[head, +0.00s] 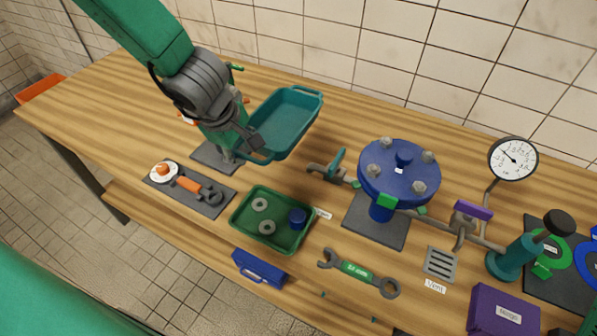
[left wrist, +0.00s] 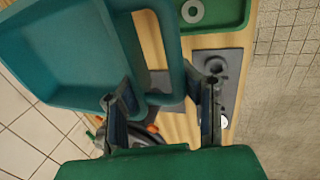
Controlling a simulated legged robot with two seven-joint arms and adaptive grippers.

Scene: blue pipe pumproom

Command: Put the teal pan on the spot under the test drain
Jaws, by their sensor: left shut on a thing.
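The teal pan (head: 284,122) is a deep rectangular tray with a loop handle at each end. My left gripper (head: 236,150) is shut on its near handle and holds the pan tilted, apparently above the table. In the left wrist view the pan (left wrist: 65,55) fills the upper left, with its handle between my fingers (left wrist: 160,92). A small valve with a teal lever (head: 335,163), possibly the test drain, sits on the pipe left of the blue vessel. A small white label (head: 323,213) lies below it; its text is unreadable. My right gripper is out of view.
A green tray (head: 246,236) with rings and a blue cup stands in front of the valve. The blue vessel (head: 398,175), gauge (head: 513,159), wrench (head: 358,270), vent grate (head: 440,264) and purple box (head: 503,311) occupy the right. A grey tool mat (head: 213,204) lies left.

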